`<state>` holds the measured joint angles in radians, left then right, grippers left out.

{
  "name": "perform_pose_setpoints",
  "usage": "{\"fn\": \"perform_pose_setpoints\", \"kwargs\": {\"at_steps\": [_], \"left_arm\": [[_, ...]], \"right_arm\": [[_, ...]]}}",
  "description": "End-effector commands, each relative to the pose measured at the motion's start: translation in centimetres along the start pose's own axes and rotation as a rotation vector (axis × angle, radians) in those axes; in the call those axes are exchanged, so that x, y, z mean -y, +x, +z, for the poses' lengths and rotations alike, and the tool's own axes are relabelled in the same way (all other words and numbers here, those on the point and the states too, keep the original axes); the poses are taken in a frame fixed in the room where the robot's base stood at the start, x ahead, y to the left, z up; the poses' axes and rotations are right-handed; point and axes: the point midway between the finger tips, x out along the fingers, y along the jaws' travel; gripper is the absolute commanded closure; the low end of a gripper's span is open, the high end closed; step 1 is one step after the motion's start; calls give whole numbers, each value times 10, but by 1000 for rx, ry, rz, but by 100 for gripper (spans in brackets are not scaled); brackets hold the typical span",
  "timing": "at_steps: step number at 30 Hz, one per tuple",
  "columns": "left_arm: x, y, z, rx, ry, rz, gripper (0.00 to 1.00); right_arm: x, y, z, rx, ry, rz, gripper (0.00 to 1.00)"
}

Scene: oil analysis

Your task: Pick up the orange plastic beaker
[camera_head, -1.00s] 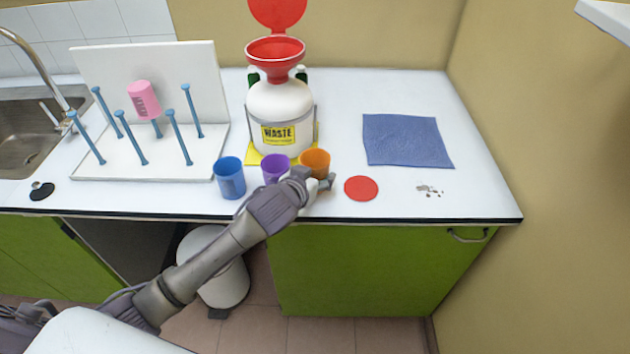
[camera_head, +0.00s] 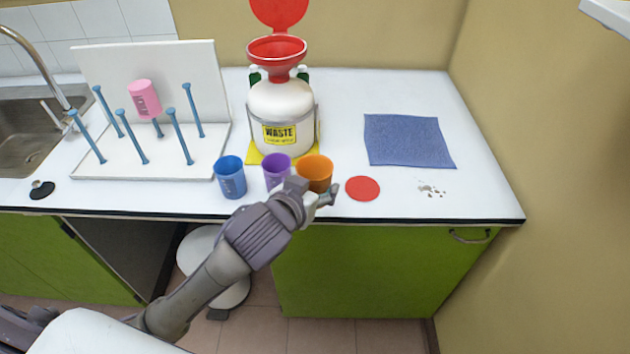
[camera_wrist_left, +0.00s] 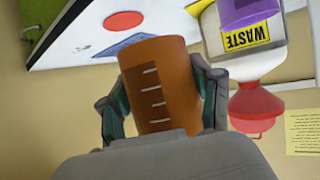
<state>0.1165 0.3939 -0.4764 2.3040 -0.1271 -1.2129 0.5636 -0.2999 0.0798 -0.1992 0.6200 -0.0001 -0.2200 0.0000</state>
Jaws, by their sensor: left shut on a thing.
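The orange plastic beaker (camera_head: 316,168) is at the front of the white counter, right of the purple beaker (camera_head: 276,168). My left gripper (camera_head: 313,190) reaches it from the front, and its fingers close around the beaker's sides. The beaker's lower part is hidden behind the gripper in the head view. My right gripper is not in view.
A blue beaker (camera_head: 230,178) stands left of the purple one. The white waste container (camera_head: 281,112) with a red funnel is behind. A red disc (camera_head: 363,188) lies close to the right, with a blue cloth (camera_head: 408,142) beyond. A drying rack (camera_head: 205,165) holds a pink beaker (camera_head: 145,98).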

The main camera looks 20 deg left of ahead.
Motion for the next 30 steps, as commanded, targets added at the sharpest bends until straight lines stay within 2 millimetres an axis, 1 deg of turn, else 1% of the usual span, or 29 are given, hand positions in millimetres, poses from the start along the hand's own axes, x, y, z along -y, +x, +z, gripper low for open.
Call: {"fn": "perform_pose_setpoints", "kwargs": {"at_steps": [6,12,30], "left_arm": [[-5,-13,-2,-1,0,2,73],[-7,-19,-3,-1,0,1,73],[-7,-21,-3,-1,0,0,73]], "right_arm": [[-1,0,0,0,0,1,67],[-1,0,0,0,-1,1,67],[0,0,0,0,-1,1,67]]}}
